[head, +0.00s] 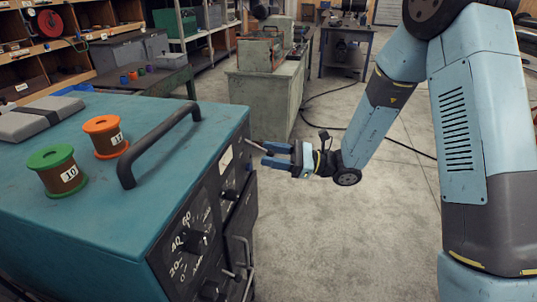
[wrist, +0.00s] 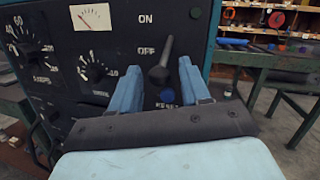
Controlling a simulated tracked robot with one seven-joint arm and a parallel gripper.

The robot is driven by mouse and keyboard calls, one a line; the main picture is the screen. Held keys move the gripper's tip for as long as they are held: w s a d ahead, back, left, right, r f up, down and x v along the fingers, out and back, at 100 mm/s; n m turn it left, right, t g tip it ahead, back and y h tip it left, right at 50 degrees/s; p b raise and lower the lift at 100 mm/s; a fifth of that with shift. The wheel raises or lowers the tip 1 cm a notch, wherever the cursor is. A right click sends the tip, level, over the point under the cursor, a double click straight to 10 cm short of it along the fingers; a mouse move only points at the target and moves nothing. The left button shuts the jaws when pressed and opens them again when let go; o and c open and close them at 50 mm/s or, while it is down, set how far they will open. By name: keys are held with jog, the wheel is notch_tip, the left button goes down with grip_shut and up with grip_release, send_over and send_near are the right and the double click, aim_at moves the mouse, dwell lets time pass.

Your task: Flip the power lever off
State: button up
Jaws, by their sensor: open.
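The power lever (wrist: 160,72) is a dark handle with a rounded tip on the black front panel. It stands right of the printed ON and OFF labels, with its tip tilted up and slightly right, beside OFF in the picture. In the head view the lever (head: 255,146) sticks out from the panel toward my gripper. My gripper (head: 265,153) is open at the machine's front. In the wrist view its blue fingers (wrist: 159,68) appear on either side of the lever. I cannot tell whether either finger touches it. A blue button (wrist: 167,95) marked RESET sits below the lever.
The teal machine (head: 110,215) has dials (head: 195,241), a front handle, and a dark top handle (head: 155,148). A green spool (head: 60,172) and an orange spool (head: 104,136) stand on top. The concrete floor (head: 330,225) right of the machine is clear.

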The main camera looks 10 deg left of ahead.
jog(key=v, duration=1.3)
jog(key=shift+d, duration=0.1)
jog(key=s+d+r+n+g+h, duration=0.1)
jog(key=s+d+r+n+h, duration=0.65)
jog(key=s+h, duration=0.3)
jog(key=s+d+r+n+t+h, duration=0.2)
jog(key=s+d+r+t+h, duration=0.2)
jog(key=d, duration=0.5)
jog(key=s+d+r+n+t+h, duration=0.3)
jog(key=s+d+r+t+h, duration=0.1)
jog(key=d+r+t, duration=0.3)
jog(key=shift+d+r+t+h, duration=0.2)
jog(key=shift+d+t+h, duration=0.1)
jog(key=shift+d+h, duration=0.5)
jog(key=shift+d+n, duration=0.1)
jog(key=shift+n, duration=0.15)
